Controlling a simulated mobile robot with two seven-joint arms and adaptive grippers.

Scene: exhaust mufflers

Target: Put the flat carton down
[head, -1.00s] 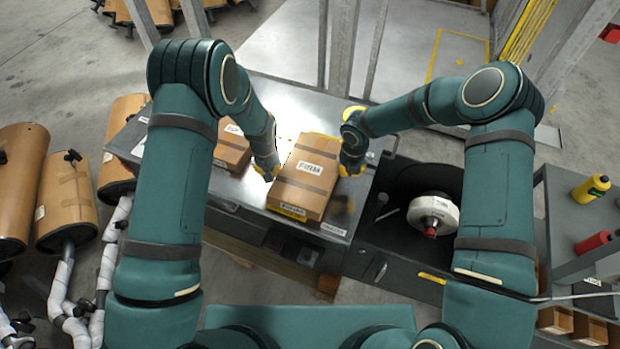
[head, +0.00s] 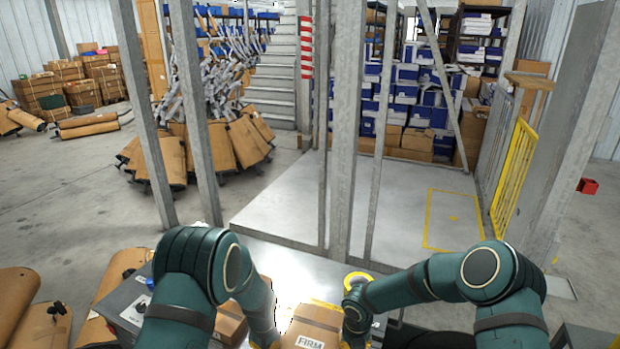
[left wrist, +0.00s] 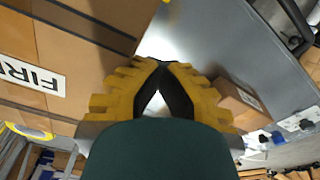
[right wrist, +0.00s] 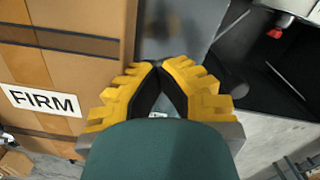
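The flat carton (head: 318,320), brown with dark straps and a white FIRM label, is at the bottom of the head view, over the metal table. My left gripper (left wrist: 160,66) is on its left side and my right gripper (right wrist: 157,68) on its right side. Both grippers have their fingertips together with nothing between them. The carton also shows at the left of the left wrist view (left wrist: 75,50) and of the right wrist view (right wrist: 80,70), close against the fingers. Its underside is hidden, so I cannot tell whether it touches the table.
A smaller carton (head: 229,322) lies left of my left gripper. A yellow ring (head: 357,279) is behind my right gripper. Grey posts (head: 343,130) rise behind the table. A dark open bin (right wrist: 262,75) lies right of the carton.

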